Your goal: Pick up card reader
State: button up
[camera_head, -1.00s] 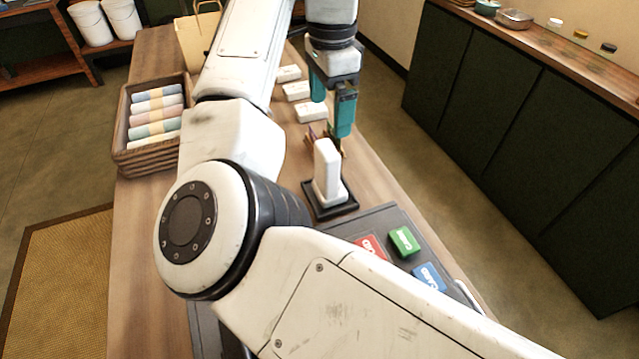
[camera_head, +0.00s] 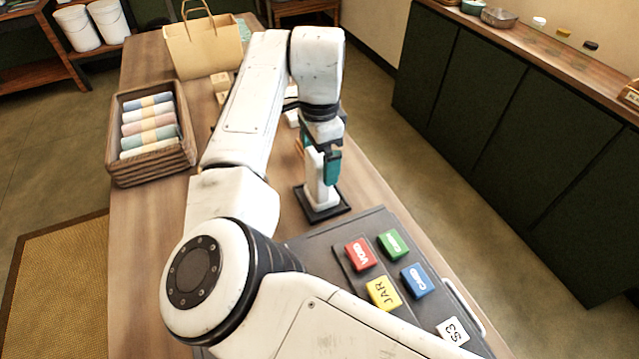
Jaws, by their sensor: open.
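The card reader appears to be the white upright device (camera_head: 316,185) on a black square base (camera_head: 322,207), on the wooden table. It stands upright, and its upper part is partly hidden by my gripper. My gripper (camera_head: 321,166) has teal fingers and points down at the top of the white device, one finger on its right side and the other partly hidden on its left. The fingers are open around the device's upper part. I cannot tell whether they touch it.
A dark panel with red, green, yellow and blue keys (camera_head: 385,268) lies in front of the device. A wicker basket of rolled towels (camera_head: 150,165) stands left and a paper bag (camera_head: 203,48) at the back. A dark cabinet (camera_head: 500,120) stands across the floor to the right.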

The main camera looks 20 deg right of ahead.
jog(key=shift+c, duration=0.5)
jog(key=c, duration=1.7)
